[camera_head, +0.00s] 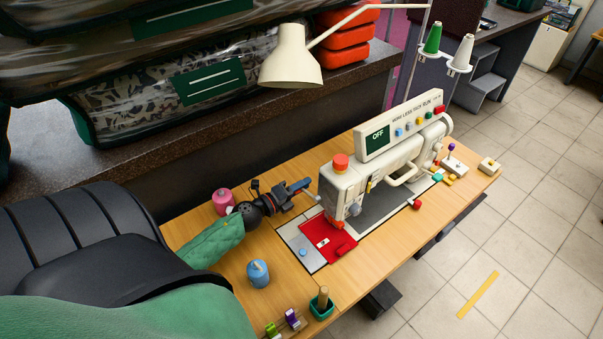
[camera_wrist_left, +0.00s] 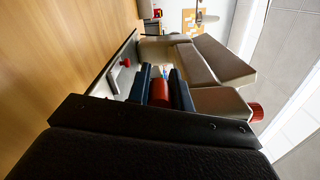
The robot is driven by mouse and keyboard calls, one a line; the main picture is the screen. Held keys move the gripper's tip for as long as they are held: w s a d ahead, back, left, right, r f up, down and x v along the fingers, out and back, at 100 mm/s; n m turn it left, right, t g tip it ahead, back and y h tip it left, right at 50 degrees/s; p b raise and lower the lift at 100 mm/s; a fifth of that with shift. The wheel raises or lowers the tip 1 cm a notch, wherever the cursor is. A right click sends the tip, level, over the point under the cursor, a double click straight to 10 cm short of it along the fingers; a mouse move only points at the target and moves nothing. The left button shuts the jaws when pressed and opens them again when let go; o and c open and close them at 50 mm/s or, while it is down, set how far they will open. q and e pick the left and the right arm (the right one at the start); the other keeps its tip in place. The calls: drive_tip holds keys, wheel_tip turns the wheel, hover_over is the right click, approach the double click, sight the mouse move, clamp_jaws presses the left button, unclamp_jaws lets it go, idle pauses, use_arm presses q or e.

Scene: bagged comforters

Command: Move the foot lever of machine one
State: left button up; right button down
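The white sewing machine (camera_head: 400,150) stands on the wooden table (camera_head: 255,305); its panel sign reads OFF. My left gripper (camera_head: 300,188) is at the left end of the machine head, its dark blue fingers pointing at it. In the left wrist view my left gripper (camera_wrist_left: 160,85) has a red piece (camera_wrist_left: 159,92) between its fingers, close against both. It looks like the red foot lever, but its join to the machine is hidden. A red cloth (camera_head: 328,242) lies under the head. My right gripper is not in view.
A pink spool (camera_head: 222,201), a blue spool (camera_head: 258,273) and a green cup (camera_head: 321,306) stand on the table near my left arm. A cream lamp (camera_head: 291,58) hangs above. Bagged comforters (camera_head: 190,85) lie on the shelf behind. The tiled floor at right is mostly clear.

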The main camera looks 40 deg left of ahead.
use_arm(q)
clamp_jaws()
drive_tip(key=shift+r+m, duration=0.1)
drive_tip(key=shift+m, duration=0.2)
drive_tip(key=shift+a+r+m, duration=0.2)
drive_tip(key=shift+r+m, duration=0.5)
drive_tip(key=shift+m, duration=0.1)
drive_tip(key=shift+r+m+p, duration=0.45)
drive_tip(key=shift+r+m, duration=0.15)
drive_tip(key=shift+m, duration=0.2)
drive_tip(key=shift+r+m, duration=0.55)
drive_tip(key=shift+m, duration=0.15)
drive_tip(key=shift+r+p, duration=0.2)
drive_tip(key=shift+p, duration=0.2)
drive_tip(key=shift+d+r+m+p, duration=0.15)
drive_tip(key=shift+r+m+p, duration=0.2)
drive_tip(key=shift+r, duration=0.2)
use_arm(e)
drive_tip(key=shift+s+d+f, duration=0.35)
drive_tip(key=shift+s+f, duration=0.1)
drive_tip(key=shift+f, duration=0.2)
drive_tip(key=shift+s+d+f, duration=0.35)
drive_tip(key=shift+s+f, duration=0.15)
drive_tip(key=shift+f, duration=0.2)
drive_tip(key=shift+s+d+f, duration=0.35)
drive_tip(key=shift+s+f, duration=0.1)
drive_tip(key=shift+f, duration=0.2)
